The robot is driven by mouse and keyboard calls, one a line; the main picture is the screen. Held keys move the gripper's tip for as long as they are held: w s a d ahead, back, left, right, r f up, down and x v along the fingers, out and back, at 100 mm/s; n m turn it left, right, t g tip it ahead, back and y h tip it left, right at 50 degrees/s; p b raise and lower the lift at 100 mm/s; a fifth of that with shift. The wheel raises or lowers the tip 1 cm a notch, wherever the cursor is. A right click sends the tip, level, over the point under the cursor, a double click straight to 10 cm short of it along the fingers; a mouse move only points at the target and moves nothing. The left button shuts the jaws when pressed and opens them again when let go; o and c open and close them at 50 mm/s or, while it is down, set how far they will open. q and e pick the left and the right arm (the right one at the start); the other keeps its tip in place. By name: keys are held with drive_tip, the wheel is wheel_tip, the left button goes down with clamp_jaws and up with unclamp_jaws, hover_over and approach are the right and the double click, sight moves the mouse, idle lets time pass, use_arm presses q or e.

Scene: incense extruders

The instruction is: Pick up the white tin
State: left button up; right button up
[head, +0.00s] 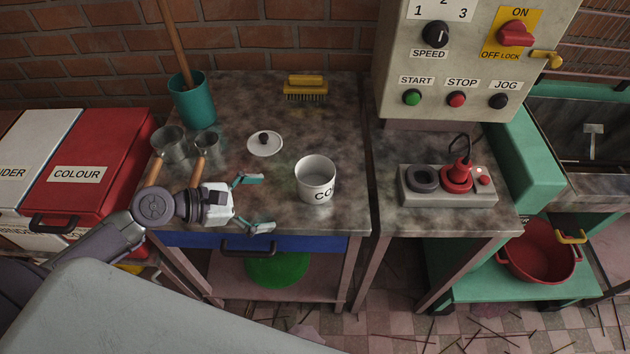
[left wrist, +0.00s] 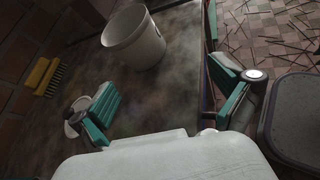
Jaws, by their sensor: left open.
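The white tin (head: 315,182) stands upright and open-topped near the front right of the left metal table, with part of a dark label showing. It also shows in the left wrist view (left wrist: 134,42), ahead of the fingers. Its white lid with a dark knob (head: 265,143) lies on the table behind and left of it. My left gripper (head: 257,203) is open and empty, to the left of the tin, with its teal fingers pointing towards it and a gap between. In the left wrist view the fingers (left wrist: 172,105) are spread wide apart. My right gripper is not in view.
Two metal scoops (head: 169,144) lie behind my left gripper. A teal pot (head: 194,102) and a yellow brush (head: 305,87) stand at the back. A grey box with a red plug (head: 447,186) sits on the right table. A red bin (head: 98,165) stands left.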

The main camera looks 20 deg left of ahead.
sight(315, 181)
use_arm(q)
drive_tip(key=w+n, duration=0.1)
drive_tip(key=w+a+r+n+t, duration=0.1)
drive_tip(key=n, duration=0.1)
drive_tip(key=shift+a+r, duration=0.3)
drive_tip(key=shift+w+d, duration=0.15)
drive_tip(key=shift+w, duration=0.15)
drive_tip(key=p+x, duration=0.1)
drive_tip(key=x, duration=1.2)
drive_tip(key=c, duration=1.3)
drive_tip(key=shift+o, duration=0.2)
drive_tip(key=shift+r, duration=0.1)
